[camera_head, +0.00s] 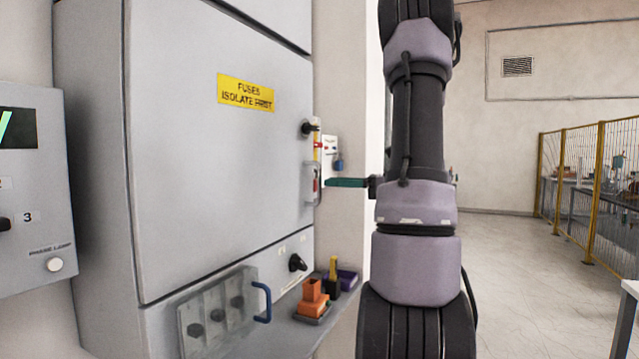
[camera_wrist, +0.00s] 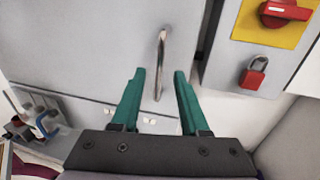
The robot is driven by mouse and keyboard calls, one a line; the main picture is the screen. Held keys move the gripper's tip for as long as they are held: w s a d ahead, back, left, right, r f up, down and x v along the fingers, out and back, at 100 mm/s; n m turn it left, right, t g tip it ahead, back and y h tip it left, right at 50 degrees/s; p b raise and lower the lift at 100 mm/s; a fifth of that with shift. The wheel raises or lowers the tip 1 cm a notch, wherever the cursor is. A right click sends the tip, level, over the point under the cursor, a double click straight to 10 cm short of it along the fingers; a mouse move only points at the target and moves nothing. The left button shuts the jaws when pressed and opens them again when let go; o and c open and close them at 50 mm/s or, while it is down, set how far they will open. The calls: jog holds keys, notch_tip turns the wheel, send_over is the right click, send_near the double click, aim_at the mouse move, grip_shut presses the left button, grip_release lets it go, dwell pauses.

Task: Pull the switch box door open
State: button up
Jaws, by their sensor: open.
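The grey switch box door (camera_head: 215,165) has a yellow "FUSES ISOLATE FIRST" label and looks shut against its cabinet. Its upright metal handle (camera_head: 311,184) sits near the door's right edge. It also shows in the wrist view as a silver bar (camera_wrist: 161,62). My gripper (camera_head: 330,183) has teal fingers and is level with the handle, reaching toward it from the right. In the wrist view my gripper (camera_wrist: 158,75) is open, and the lower part of the handle appears between the two fingers. I see no finger clearly touching the handle.
A black knob (camera_head: 308,128) sits above the handle. A red switch on yellow (camera_wrist: 285,12) and a red padlock (camera_wrist: 254,75) are close to the right finger. Below are a clear cover with a blue handle (camera_head: 263,301) and a shelf holding orange blocks (camera_head: 313,298).

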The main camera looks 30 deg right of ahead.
aim_at(319, 199)
jog(key=shift+x, duration=2.4)
grip_shut()
